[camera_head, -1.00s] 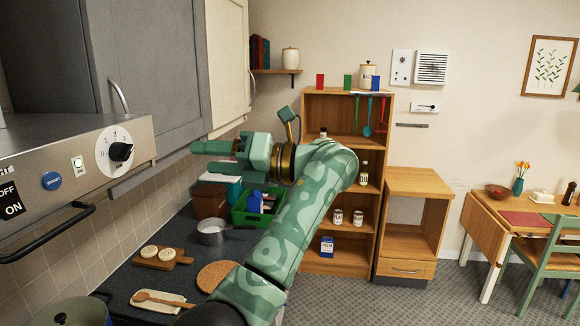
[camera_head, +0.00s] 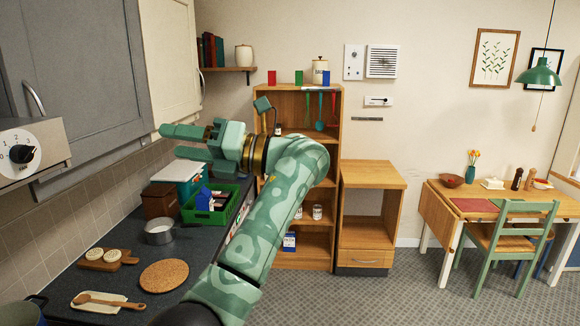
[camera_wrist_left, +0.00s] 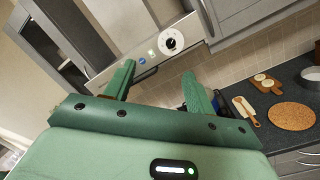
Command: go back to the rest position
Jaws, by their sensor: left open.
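My left gripper (camera_head: 188,142) is raised above the counter in the head view, its fingers pointing left toward the cabinets. Its two green fingers stand apart with nothing between them. The left wrist view also shows the gripper (camera_wrist_left: 158,82) open and empty, with the panel with the white dial beyond the fingers. My left arm reaches up from the bottom of the head view and covers part of the bookcase. My right gripper is not in view.
The dark counter (camera_head: 200,257) holds a green crate (camera_head: 212,214), a saucepan (camera_head: 159,232), a board with biscuits (camera_head: 128,258) and a cork mat (camera_head: 165,275). A wooden bookcase (camera_head: 306,262) stands behind my arm.

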